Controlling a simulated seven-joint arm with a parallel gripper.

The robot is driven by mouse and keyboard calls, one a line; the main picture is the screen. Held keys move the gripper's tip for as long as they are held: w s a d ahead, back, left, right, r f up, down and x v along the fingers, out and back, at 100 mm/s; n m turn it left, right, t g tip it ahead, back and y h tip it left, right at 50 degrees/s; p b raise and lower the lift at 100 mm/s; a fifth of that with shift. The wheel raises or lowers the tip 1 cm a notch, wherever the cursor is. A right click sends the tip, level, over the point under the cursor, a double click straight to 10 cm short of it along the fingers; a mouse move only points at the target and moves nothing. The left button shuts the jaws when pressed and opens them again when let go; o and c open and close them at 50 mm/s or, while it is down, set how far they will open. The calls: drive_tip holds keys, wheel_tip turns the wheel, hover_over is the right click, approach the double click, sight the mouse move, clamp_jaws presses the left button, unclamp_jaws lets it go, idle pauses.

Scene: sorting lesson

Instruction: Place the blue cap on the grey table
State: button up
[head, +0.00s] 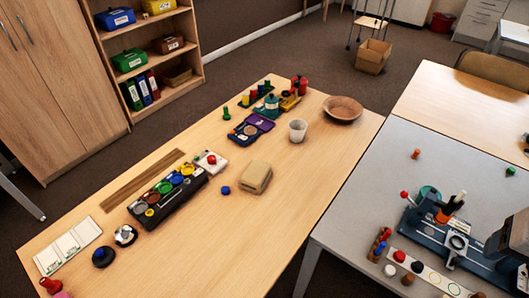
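A small blue cap (225,190) sits on the light wooden table, to the left of a folded tan cloth-like block (256,177). Nothing touches it. The grey table (365,185) stands to the right, its top partly bare on the near left and far side. A dark round piece with a blue knob (103,256) lies at the near left of the wooden table (215,245). My gripper cannot be made out in this view.
A black tray of coloured cups (165,195), a white cup (298,130) and a brown bowl (342,108) stand on the wooden table. The grey table holds a dark blue board with a device (455,240), a peg rack (380,245), an orange peg (416,154) and a green peg (510,171).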

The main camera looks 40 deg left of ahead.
drive_tip(key=w+a+f+n, duration=0.3)
drive_tip(key=w+a+n, duration=0.3)
drive_tip(key=w+a, duration=0.75)
drive_tip(key=w+a+f+n+g, duration=0.1)
drive_tip(key=a+f+n, duration=0.15)
drive_tip(key=a, duration=0.65)
drive_tip(key=w+a+f+n+g, duration=0.1)
drive_tip(key=a+f+n, duration=0.15)
drive_tip(key=a, duration=0.65)
drive_tip(key=n, duration=0.8)
hover_over(226, 189)
drive_tip(key=shift+g, duration=0.3)
drive_tip(key=f, duration=2.2)
drive_tip(key=shift+w+d, duration=0.25)
drive_tip(key=shift+s+a+f, duration=0.25)
drive_tip(key=shift+s+a, duration=0.1)
drive_tip(key=shift+f, duration=1.3)
